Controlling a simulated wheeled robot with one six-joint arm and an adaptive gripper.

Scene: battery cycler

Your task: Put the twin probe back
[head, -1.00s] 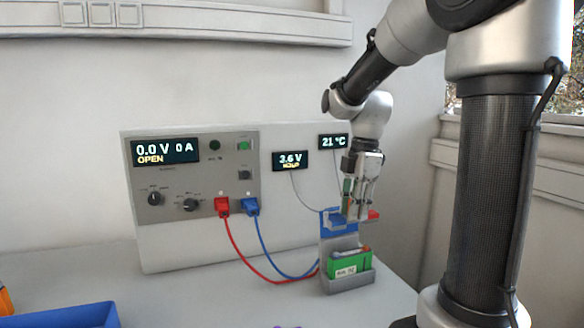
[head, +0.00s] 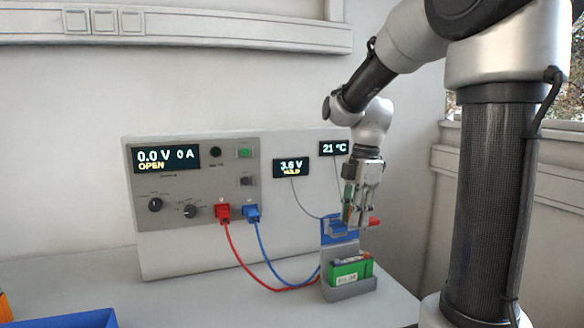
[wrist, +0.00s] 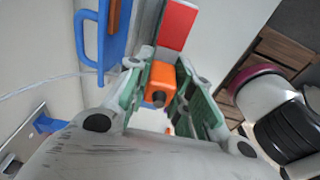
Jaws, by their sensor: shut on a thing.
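My gripper (head: 356,216) points down above the battery holder in the head view. In the wrist view its green-padded fingers (wrist: 155,98) are shut on an orange block with a dark round end, which looks like the twin probe's handle (wrist: 161,78). The probe's tips are hidden. A blue bracket (wrist: 112,40) is on the left and a red piece (wrist: 178,24) lies just beyond the block. In the head view a blue part (head: 338,231) and a red part (head: 375,221) show at either side of the fingertips; I cannot tell whether they touch.
A green battery (head: 350,270) sits in a grey holder (head: 350,292) below my gripper. Red (head: 238,255) and blue (head: 268,252) cables run from the cycler panel (head: 190,180) to the holder. A blue tray (head: 85,319) is at the front left. The middle table is clear.

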